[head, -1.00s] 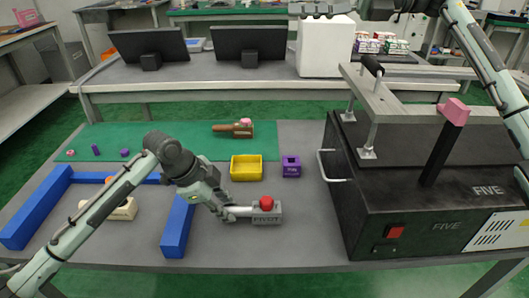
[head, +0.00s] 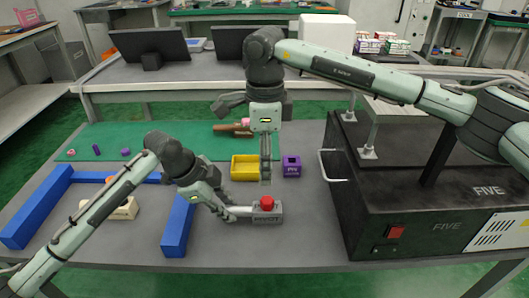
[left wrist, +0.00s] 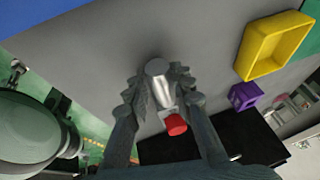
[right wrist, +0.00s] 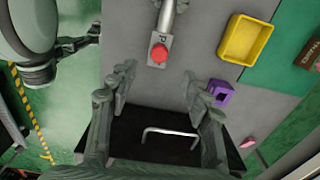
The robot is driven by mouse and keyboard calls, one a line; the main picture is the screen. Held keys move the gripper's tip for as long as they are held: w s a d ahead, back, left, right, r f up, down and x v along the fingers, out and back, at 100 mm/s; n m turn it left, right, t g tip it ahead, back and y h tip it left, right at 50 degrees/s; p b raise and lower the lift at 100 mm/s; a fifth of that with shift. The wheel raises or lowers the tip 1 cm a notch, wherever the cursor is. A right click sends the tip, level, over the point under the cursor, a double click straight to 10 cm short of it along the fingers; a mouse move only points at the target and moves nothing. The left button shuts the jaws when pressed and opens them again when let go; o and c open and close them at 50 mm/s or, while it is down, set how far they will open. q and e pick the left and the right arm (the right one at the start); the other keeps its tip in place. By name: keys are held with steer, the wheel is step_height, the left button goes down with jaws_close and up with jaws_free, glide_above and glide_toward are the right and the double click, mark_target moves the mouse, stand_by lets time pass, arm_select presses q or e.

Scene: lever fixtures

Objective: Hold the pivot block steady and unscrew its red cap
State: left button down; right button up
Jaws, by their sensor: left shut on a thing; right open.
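The grey pivot block (head: 262,218), with lettering on its front, lies on the grey table. Its red cap (head: 267,203) sits on top; it also shows in the left wrist view (left wrist: 175,124) and the right wrist view (right wrist: 159,53). My left gripper (head: 232,212) is shut on the block's left part, low at the table. My right gripper (head: 265,178) points down above the table, behind and above the red cap, apart from it. In the right wrist view its fingers (right wrist: 155,100) are spread and empty.
A yellow bin (head: 245,168) and a purple block (head: 291,166) stand just behind the pivot block. A blue bar (head: 178,228) lies left. A large black box (head: 365,205) with a handle takes up the right side. The table front is clear.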

mark_target(268, 201)
step_height(268, 201, down, 10)
steer(key=shift+r, duration=0.15)
stand_by(0.3)
steer(key=c, duration=1.1)
steer(key=n, duration=0.6)
steer(key=shift+s, duration=0.1)
steer(key=n, duration=0.6)
steer(key=shift+s+d, duration=0.1)
steer(key=shift+d, duration=0.05)
steer(key=n, duration=0.6)
steer(key=shift+d, duration=0.1)
steer(key=n, duration=0.5)
steer(key=shift+d, duration=0.1)
steer(key=o, duration=1.3)
steer(key=shift+c, duration=0.2)
